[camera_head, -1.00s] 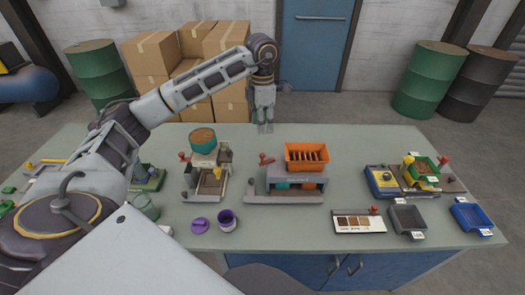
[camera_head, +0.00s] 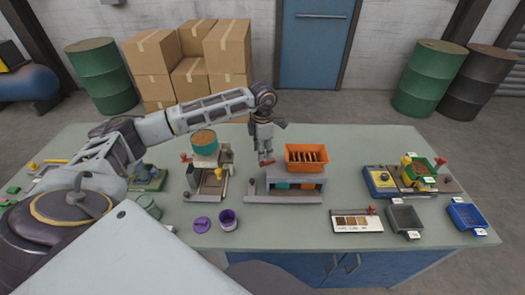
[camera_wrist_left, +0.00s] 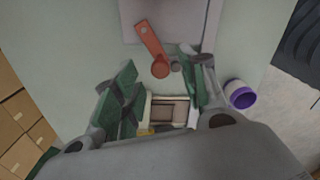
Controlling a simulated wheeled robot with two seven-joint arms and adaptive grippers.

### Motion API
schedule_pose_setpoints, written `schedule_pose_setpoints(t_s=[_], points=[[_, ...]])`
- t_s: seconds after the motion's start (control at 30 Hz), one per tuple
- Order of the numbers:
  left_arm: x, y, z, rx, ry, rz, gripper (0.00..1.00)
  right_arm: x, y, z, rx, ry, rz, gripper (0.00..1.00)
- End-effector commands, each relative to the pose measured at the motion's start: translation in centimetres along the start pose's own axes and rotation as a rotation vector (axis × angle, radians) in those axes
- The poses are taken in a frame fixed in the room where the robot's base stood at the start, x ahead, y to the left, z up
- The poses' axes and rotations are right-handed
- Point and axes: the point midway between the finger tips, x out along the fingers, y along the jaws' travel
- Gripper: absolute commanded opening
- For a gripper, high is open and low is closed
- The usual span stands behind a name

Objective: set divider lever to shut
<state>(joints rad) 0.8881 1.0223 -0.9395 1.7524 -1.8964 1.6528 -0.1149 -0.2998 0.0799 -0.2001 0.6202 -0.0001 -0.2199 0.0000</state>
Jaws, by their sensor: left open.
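The divider (camera_head: 297,181) is a grey station with an orange slotted hopper (camera_head: 306,157) on top and teal and orange bins below. Its red lever shows at the left side of the station, partly hidden by my gripper in the head view; in the wrist view the orange-red lever (camera_wrist_left: 152,45) lies slanted with a round knob end toward my fingers. My left gripper (camera_head: 266,155) points down right at the lever. In the left wrist view its green-padded fingers (camera_wrist_left: 160,90) are spread apart, with the knob just beyond the gap. I cannot tell if they touch it. My right gripper is not in view.
A sample card (camera_head: 357,223) and trays (camera_head: 405,219) lie to the right. The tabletop behind the divider is clear.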

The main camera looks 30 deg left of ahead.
Motion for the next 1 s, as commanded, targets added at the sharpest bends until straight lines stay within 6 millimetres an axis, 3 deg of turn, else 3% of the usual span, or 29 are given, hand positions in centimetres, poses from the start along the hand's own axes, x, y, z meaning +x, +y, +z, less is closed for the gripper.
schedule_pose_setpoints(t_s=[0.2,0.53,0.83,1.0], points=[[1.2,0.0,0.0,0.0,0.001,0.0,0.42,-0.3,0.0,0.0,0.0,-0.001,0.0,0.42],[1.4,0.0,0.0,0.0,0.001,0.001,0.41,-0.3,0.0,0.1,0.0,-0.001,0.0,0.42],[1.4,0.0,0.0,0.0,0.0,0.001,0.02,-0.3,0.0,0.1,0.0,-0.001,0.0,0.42],[1.3,0.0,0.0,-0.001,0.0,0.001,0.0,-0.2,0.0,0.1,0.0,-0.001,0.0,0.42]])
